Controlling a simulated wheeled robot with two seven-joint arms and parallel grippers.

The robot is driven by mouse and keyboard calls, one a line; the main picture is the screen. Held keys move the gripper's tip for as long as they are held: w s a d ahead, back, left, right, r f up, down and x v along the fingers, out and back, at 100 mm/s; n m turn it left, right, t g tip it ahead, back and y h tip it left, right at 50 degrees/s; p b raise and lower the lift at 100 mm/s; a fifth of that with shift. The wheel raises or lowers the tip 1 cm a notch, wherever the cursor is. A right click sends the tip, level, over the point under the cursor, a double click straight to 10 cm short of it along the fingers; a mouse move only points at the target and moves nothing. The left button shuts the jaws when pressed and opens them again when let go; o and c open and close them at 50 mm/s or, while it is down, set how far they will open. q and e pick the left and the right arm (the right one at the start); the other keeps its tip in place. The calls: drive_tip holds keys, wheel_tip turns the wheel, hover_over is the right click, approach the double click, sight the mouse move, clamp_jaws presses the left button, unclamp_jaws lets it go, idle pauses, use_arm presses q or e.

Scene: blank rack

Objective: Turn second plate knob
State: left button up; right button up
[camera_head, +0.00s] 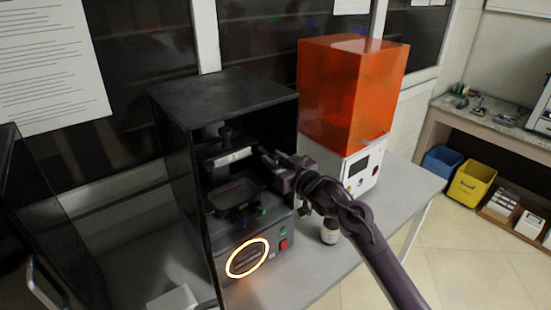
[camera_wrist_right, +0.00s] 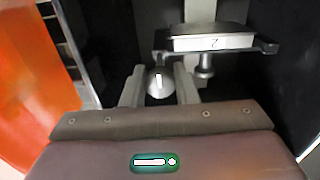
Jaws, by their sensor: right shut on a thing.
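A black open-fronted machine (camera_head: 240,88) stands on the table. Inside it, a plate (camera_head: 232,157) with a pale front label hangs above a dark tray (camera_head: 236,192). In the right wrist view the plate (camera_wrist_right: 212,43) reads "2". My right gripper (camera_head: 266,156) reaches into the machine from the right, beside the plate. In the right wrist view its fingers (camera_wrist_right: 159,78) are closed on a round grey knob (camera_wrist_right: 158,84) with a pale mark, one finger on each side. The knob cannot be made out clearly in the head view. My left gripper is not in view.
A glowing ring (camera_head: 247,258) and a red button (camera_head: 283,244) are on the machine's front base. A white device with an orange cover (camera_head: 345,95) stands to the right. A small bottle (camera_head: 330,231) stands near my right arm. The machine's side walls leave little room around the gripper.

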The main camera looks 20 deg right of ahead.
drive_tip(key=shift+f, duration=0.1)
drive_tip(key=o, duration=0.9)
drive_tip(key=shift+o, duration=0.2)
drive_tip(key=shift+s+d, duration=0.15)
drive_tip(key=shift+s, duration=0.2)
drive_tip(key=b+v, duration=0.2)
drive_tip(key=v, duration=0.5)
drive_tip(key=shift+b, duration=0.35)
